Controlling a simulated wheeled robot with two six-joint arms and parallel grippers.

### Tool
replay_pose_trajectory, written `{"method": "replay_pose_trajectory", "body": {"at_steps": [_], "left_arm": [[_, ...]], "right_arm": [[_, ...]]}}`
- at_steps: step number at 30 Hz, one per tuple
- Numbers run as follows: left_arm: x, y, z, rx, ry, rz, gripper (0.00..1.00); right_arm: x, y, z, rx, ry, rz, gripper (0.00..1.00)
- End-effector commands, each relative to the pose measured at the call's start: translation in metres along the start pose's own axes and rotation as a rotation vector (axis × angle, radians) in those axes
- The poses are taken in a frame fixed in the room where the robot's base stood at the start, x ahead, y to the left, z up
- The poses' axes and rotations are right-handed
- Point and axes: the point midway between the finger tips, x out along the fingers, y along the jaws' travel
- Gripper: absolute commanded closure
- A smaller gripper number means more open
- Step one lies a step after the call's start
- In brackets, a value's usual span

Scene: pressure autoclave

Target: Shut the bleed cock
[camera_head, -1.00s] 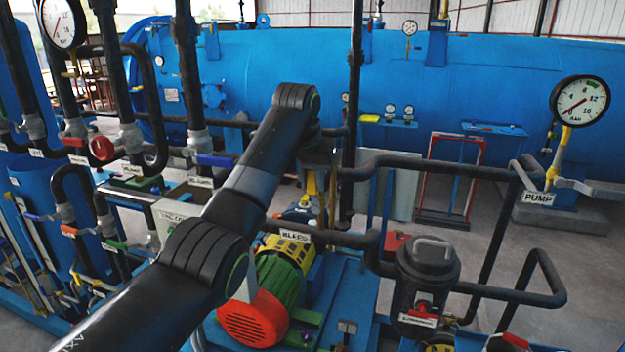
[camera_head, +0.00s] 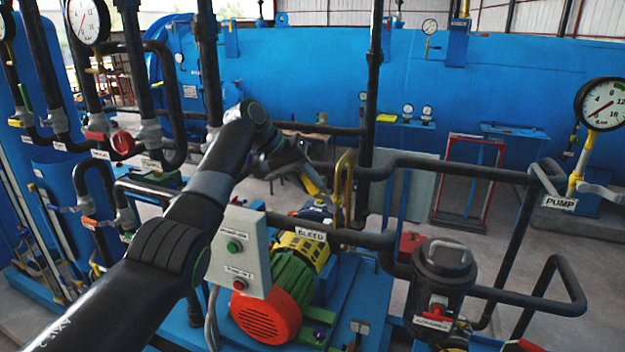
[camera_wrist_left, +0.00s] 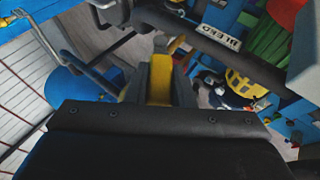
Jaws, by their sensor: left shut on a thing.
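The bleed cock is on the dark pipe behind the BLEED label (camera_head: 311,233). A bent brass-coloured pipe (camera_head: 344,178) rises there. My left gripper (camera_head: 312,184) is at the cock, just left of this pipe. In the left wrist view its two grey fingers (camera_wrist_left: 160,78) are shut on the cock's yellow lever (camera_wrist_left: 159,92), which lies between them. The cock's body is mostly hidden, and I cannot tell the lever's exact angle to the pipe. My right gripper is not in view.
A grey control box (camera_head: 238,252) with green and red buttons stands close under my left arm. A green and red motor (camera_head: 280,295) sits below the pipe. A dark canister (camera_head: 442,275) stands to the right. A large blue vessel (camera_head: 320,80) fills the back.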

Motion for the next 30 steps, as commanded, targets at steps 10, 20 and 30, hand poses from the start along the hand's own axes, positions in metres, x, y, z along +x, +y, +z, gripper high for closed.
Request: {"method": "replay_pose_trajectory", "body": {"at_steps": [10, 20, 30], "left_arm": [[-0.0011, -0.0023, -0.0011, -0.011, 0.005, 0.029, 1.00], [-0.0009, -0.0024, -0.0010, -0.011, 0.004, 0.028, 0.63], [-0.0009, -0.0029, -0.0003, -0.011, 0.002, 0.028, 0.56]], "right_arm": [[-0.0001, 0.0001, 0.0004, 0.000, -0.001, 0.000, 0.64], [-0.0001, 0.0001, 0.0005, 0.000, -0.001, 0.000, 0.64], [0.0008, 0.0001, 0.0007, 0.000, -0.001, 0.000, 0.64]]}}
